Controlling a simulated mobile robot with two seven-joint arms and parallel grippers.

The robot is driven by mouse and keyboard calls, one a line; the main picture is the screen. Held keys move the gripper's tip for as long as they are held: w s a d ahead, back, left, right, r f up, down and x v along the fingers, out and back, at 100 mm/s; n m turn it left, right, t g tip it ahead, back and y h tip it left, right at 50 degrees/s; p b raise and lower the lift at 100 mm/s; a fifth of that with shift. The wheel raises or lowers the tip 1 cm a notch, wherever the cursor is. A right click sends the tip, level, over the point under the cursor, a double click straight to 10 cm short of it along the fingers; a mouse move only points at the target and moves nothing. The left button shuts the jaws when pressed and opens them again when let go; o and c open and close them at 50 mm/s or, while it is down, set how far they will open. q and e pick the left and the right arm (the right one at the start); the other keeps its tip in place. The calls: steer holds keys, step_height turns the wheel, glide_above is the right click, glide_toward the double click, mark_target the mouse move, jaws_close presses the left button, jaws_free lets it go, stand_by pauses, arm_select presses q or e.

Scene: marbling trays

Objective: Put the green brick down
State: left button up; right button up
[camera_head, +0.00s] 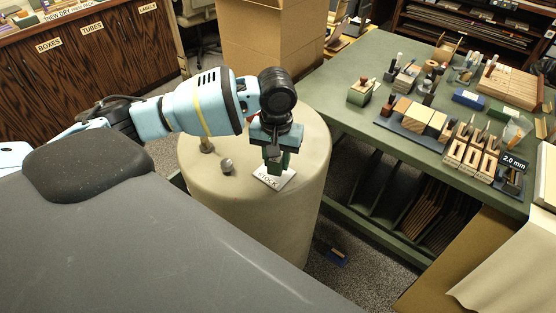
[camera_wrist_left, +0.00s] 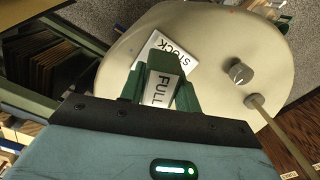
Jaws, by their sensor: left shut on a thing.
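My left gripper (camera_head: 273,166) reaches in from the left and points down over the round beige drum (camera_head: 235,200). It is shut on the green brick (camera_wrist_left: 152,68), which carries a white label reading FULL in the left wrist view. In the head view the brick is mostly hidden by the gripper. Just below it a white card marked STOCK (camera_head: 275,180) lies on the drum top; the card also shows in the left wrist view (camera_wrist_left: 178,55). I cannot tell whether the brick touches the card. My right gripper is not in view.
A small grey knob (camera_head: 227,166) and a rod fitting (camera_head: 206,146) stand on the drum top, left of the card. The green workbench (camera_head: 340,85) at right holds wooden blocks, a blue box (camera_head: 469,99) and tools. A cardboard box (camera_head: 262,40) stands behind the drum.

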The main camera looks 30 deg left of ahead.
mark_target(276, 161)
arm_select(q)
steer(key=shift+w+a+f, duration=0.1)
steer(key=shift+w+a, duration=0.5)
steer(key=shift+w, duration=0.25)
steer(key=shift+w+a+f, duration=0.15)
steer(key=shift+f, duration=0.2)
step_height(276, 161, down, 3)
steer(key=shift+r, duration=0.1)
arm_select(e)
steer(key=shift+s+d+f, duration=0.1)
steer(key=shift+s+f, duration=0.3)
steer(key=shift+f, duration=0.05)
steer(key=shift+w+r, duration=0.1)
arm_select(q)
steer(key=o, duration=1)
steer(key=shift+c, duration=0.2)
